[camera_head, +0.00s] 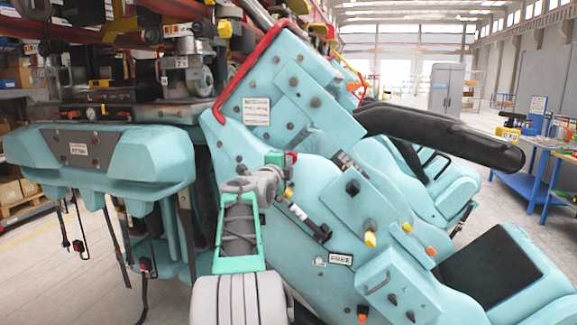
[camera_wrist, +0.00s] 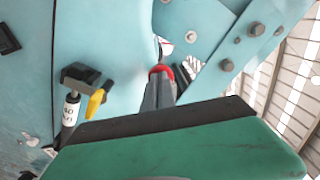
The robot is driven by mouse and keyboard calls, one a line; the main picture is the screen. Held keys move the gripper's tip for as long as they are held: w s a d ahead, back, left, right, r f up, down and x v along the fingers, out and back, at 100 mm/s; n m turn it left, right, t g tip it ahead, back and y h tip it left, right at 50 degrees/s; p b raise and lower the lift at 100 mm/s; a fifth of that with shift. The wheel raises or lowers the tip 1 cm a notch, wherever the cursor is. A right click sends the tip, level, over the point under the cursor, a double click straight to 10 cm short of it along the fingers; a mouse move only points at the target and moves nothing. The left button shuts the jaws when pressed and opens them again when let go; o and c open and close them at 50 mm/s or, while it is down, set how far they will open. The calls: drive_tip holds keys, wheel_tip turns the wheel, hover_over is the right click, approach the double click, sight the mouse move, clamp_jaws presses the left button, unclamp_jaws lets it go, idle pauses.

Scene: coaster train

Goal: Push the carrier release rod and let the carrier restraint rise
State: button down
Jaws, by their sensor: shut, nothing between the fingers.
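The carrier is a teal body (camera_head: 300,130) filling the middle of the head view, with a bulky black padded bar (camera_head: 440,132), apparently its restraint, sticking out to the right. My gripper (camera_head: 283,168) is shut, close against the carrier's teal side. Its grey fingers (camera_wrist: 160,88) point away in the wrist view. A small red part (camera_wrist: 161,70) shows at the fingertips; I cannot tell whether it is the release rod's end or whether they touch. A black fitting with a white labelled cylinder (camera_wrist: 71,108) and a yellow lever (camera_wrist: 95,103) is left of the fingers.
A teal seat row (camera_head: 100,155) with dangling straps hangs at the left. Black-padded seats (camera_head: 490,265) are at the lower right. A blue workbench (camera_head: 535,185) stands farther right. Open floor lies behind the carrier. Bolted teal plates (camera_wrist: 228,45) crowd the fingers' right side.

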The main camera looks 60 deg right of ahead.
drive_tip(key=shift+s+a+f+b, duration=0.1)
drive_tip(key=shift+f+b, duration=0.05)
drive_tip(key=shift+b, duration=0.4)
drive_tip(key=b+v, duration=0.7)
drive_tip(key=v, duration=0.6)
drive_tip(key=shift+a, duration=0.4)
